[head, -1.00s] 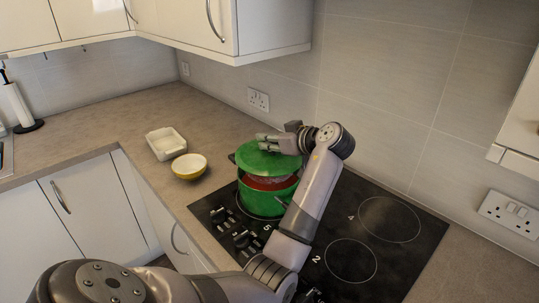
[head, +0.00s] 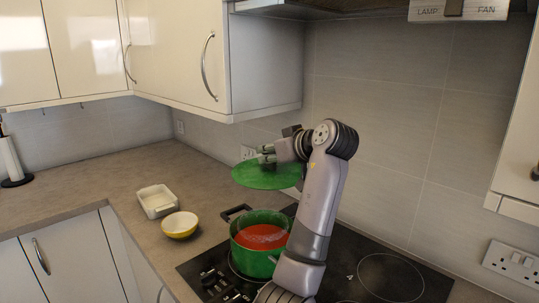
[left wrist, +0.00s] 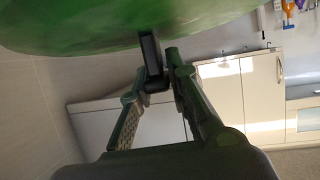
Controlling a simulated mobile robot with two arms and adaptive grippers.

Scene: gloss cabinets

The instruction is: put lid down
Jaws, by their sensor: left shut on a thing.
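The green lid (head: 266,177) is in the air above the green pot (head: 256,262) in the head view, clear of its rim. The pot stands on the hob and is open, with red contents showing inside. My left gripper (head: 268,156) is shut on the lid's handle, which is mostly hidden in the head view. In the left wrist view the lid (left wrist: 120,24) fills the top, and its dark handle (left wrist: 151,60) sits at the fingertips (left wrist: 160,65). My right gripper is not in view.
A yellow bowl (head: 180,226) and a white dish (head: 157,201) stand on the counter (head: 100,185) left of the pot. The black hob (head: 345,270) has free room to the right. A wall cabinet (head: 262,70) hangs above and behind the lid.

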